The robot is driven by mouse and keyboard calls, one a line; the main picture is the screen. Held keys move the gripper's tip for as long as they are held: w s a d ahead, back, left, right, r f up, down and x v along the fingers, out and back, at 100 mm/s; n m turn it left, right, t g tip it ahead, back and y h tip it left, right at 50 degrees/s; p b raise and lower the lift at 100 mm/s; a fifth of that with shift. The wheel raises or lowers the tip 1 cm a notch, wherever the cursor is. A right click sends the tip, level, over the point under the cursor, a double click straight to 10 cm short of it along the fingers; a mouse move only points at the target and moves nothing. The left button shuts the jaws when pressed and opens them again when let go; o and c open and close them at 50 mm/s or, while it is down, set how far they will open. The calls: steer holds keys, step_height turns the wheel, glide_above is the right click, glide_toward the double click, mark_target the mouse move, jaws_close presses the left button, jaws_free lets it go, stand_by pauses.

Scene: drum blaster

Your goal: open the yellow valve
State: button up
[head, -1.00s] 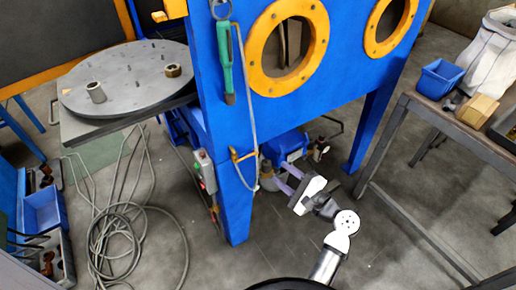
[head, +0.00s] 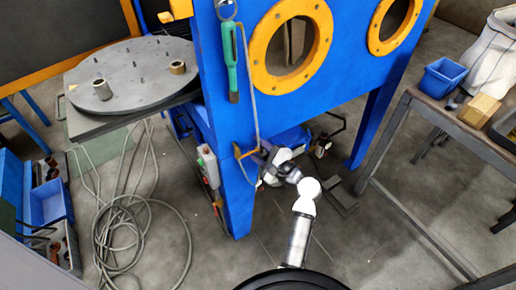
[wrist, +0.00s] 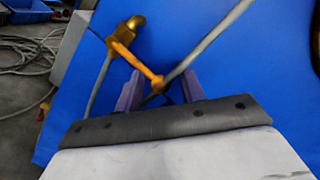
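The yellow valve (head: 243,154) is on the near leg of the blue cabinet in the head view. In the wrist view, its brass body (wrist: 128,32) is at the upper left, and its yellow lever (wrist: 140,65) slants down to the right. My gripper (wrist: 160,88) is open, with its purple fingers apart. The lever's end appears between the fingers in the picture; I cannot tell whether either finger touches it. In the head view, my gripper (head: 262,156) is just right of the valve, and its fingertips are hard to make out.
A grey hose (wrist: 208,42) crosses the wrist view close to the lever and fingers. The blue cabinet (head: 232,195) stands directly behind the valve. A grey-topped workbench (head: 425,108) is at the right. Coiled cables (head: 130,230) lie on the floor at the left.

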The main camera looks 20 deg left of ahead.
jaws_close()
steer(key=shift+r, duration=0.1)
